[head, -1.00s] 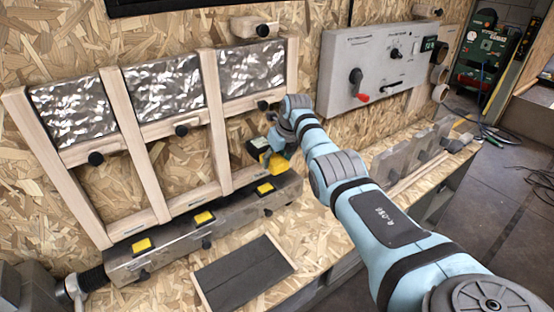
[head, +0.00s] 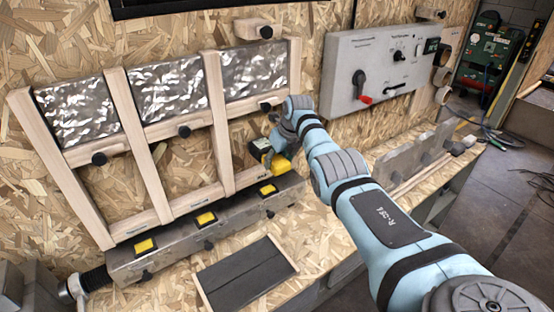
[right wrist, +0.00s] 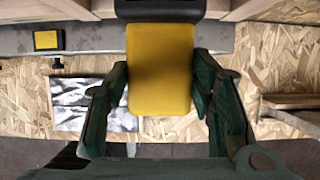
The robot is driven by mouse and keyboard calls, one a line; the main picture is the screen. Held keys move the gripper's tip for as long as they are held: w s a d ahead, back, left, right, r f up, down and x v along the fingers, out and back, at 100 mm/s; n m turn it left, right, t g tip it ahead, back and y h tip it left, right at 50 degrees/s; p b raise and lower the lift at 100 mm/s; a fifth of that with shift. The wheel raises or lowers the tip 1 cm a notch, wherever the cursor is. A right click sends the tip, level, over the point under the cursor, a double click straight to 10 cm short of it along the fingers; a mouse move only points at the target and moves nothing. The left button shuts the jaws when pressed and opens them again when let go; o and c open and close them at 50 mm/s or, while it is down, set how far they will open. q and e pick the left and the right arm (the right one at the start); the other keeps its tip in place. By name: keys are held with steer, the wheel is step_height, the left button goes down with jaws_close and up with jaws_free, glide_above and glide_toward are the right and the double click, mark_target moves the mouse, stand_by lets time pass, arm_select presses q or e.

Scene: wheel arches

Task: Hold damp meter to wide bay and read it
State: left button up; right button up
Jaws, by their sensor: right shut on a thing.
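The damp meter (head: 280,164) is yellow with a dark end. My right gripper (head: 281,149) is shut on it, in front of the right post of the wooden frame (head: 218,120). In the right wrist view, the meter's yellow body (right wrist: 160,68) stands between the green fingers of my right gripper (right wrist: 160,85), its dark end at the top edge. The frame has three bays, with crinkled foil above and bare chipboard below; I cannot tell for sure which is the wide one. The meter's reading and any contact with the wall cannot be seen. My left gripper is out of view.
A metal rail (head: 175,245) with yellow pads (head: 205,219) runs below the frame. A dark board (head: 246,275) lies on the bench in front. A grey control panel (head: 378,70) with a red-tipped lever is on the wall at right. Black knobs (head: 184,131) stick out from the frame.

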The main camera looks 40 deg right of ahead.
mark_target(285, 171)
stand_by(0.4)
steer(key=shift+s+d, duration=0.1)
steer(key=shift+s+f+b, duration=0.2)
steer(key=shift+s+b, duration=0.35)
steer(key=shift+s, duration=0.05)
steer(key=shift+s+f+b, duration=0.15)
steer(key=shift+s+b, duration=0.35)
steer(key=shift+s, duration=0.05)
steer(key=shift+s+r+p, duration=0.2)
steer(key=shift+s+p, duration=0.3)
steer(key=shift+p, duration=0.05)
steer(key=shift+s+r+p, duration=0.2)
steer(key=shift+s+p, duration=0.3)
steer(key=shift+p, duration=0.05)
steer(key=s, duration=0.5)
steer(key=shift+s+a, duration=0.25)
